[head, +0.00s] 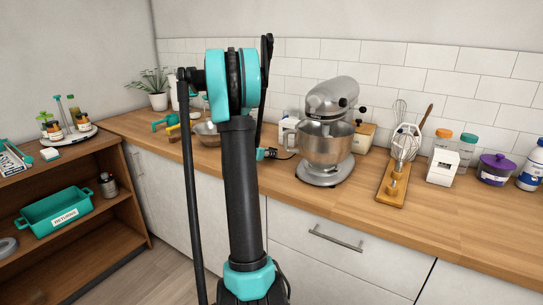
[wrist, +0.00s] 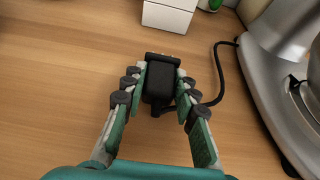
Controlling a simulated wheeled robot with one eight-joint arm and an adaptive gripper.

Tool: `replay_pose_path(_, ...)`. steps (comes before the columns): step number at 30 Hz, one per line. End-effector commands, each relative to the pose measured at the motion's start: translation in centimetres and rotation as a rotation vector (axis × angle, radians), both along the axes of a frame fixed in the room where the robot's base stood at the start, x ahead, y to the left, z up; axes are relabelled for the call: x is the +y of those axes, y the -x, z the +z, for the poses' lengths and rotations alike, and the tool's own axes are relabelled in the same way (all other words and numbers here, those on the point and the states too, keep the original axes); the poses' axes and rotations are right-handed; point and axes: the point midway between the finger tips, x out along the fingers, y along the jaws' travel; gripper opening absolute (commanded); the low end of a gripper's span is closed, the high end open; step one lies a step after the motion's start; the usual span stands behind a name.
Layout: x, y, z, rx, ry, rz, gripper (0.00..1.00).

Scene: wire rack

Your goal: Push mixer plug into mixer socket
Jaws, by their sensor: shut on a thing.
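The mixer plug is a black block (wrist: 161,82) in the middle of the wrist view, with a black cord (wrist: 219,75) running from it to the mixer base at right. My gripper (wrist: 162,92) is shut on the plug, with a finger on either side. In the head view, my gripper (head: 266,153) shows only as a small teal part behind my arm, left of the grey stand mixer (head: 327,130). A white box (wrist: 168,16), possibly the mixer socket, stands just beyond the plug's far end. Its near face shows no clear openings, and I cannot tell whether the plug touches it.
The mixer's metal base (wrist: 262,95) stands close on the right in the wrist view. The wooden counter (wrist: 60,80) is bare to the left of my gripper. In the head view, a metal bowl (head: 207,136) is farther left and a whisk stand (head: 394,187) is right of the mixer.

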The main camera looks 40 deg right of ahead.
Motion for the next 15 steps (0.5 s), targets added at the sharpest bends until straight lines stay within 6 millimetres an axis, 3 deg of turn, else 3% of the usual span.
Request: replay_pose_path(15,0.0,0.0,2.9,0.0,0.0,0.0,0.0)
